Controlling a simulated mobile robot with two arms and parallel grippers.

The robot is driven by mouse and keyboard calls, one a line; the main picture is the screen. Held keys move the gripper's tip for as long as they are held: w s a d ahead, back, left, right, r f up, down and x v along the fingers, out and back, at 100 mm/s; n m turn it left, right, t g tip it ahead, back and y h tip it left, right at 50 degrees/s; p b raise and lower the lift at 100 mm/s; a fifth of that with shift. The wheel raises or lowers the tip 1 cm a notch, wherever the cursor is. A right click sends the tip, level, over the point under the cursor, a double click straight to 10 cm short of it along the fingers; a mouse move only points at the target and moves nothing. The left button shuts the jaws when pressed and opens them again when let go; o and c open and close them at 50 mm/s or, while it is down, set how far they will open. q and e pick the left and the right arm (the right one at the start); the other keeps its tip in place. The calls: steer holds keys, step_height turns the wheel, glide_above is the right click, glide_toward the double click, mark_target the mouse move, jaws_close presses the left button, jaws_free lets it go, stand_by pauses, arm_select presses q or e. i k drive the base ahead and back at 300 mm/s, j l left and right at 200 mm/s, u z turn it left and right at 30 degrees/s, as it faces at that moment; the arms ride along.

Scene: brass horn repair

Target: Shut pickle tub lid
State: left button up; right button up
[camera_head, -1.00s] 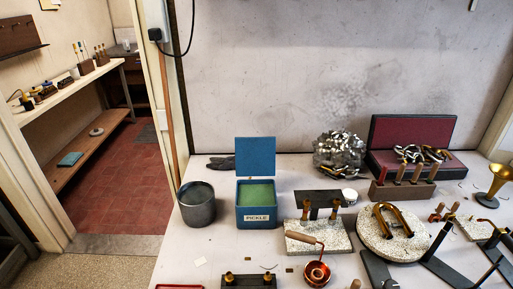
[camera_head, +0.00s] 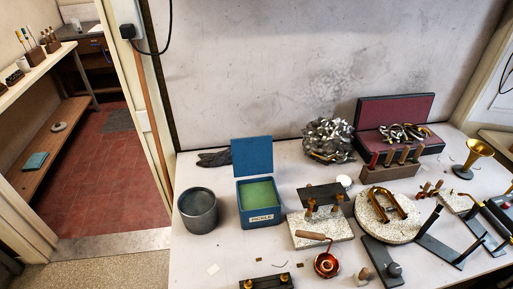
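The pickle tub (camera_head: 260,219) is a blue square box with a white PICKLE label on its front. Green liquid or filling (camera_head: 258,192) shows inside. Neither of my grippers shows in the head view, and nothing touches the lid or tub.
A dark grey round pot (camera_head: 198,212) stands close left of the tub. A dark glove-like item (camera_head: 214,159) lies behind. A stone board (camera_head: 318,232) with a black fixture is close right. A copper pan (camera_head: 327,265) lies in front right. A doorway opens left.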

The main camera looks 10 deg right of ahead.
mark_target(252, 156)
steer(key=j+z, duration=0.45)
steer(key=j, duration=0.45)
steer(key=j+z, duration=0.4)
steer(key=j, duration=0.55)
steer(key=j+z, duration=0.35)
steer(key=j, duration=0.35)
steer(key=j+z, duration=0.35)
steer(key=j, duration=0.35)
steer(key=k+j+z, duration=0.15)
steer(key=j+z, duration=0.2)
steer(key=j, duration=0.35)
steer(key=i+j+z, duration=0.1)
steer(key=j+z, duration=0.2)
steer(key=j, duration=0.25)
steer(key=i+j+z, duration=0.1)
steer(key=j+z, duration=0.15)
steer(key=j, duration=0.35)
steer(key=j+z, duration=0.3)
steer(key=j, duration=0.25)
steer(key=j+z, duration=0.25)
steer(key=j, duration=0.35)
steer(key=k+j+z, duration=0.15)
steer(key=j+z, duration=0.15)
steer(key=j, duration=0.25)
steer(key=k+j+z, duration=0.3)
steer(key=j, duration=0.25)
steer(key=i, duration=0.1)
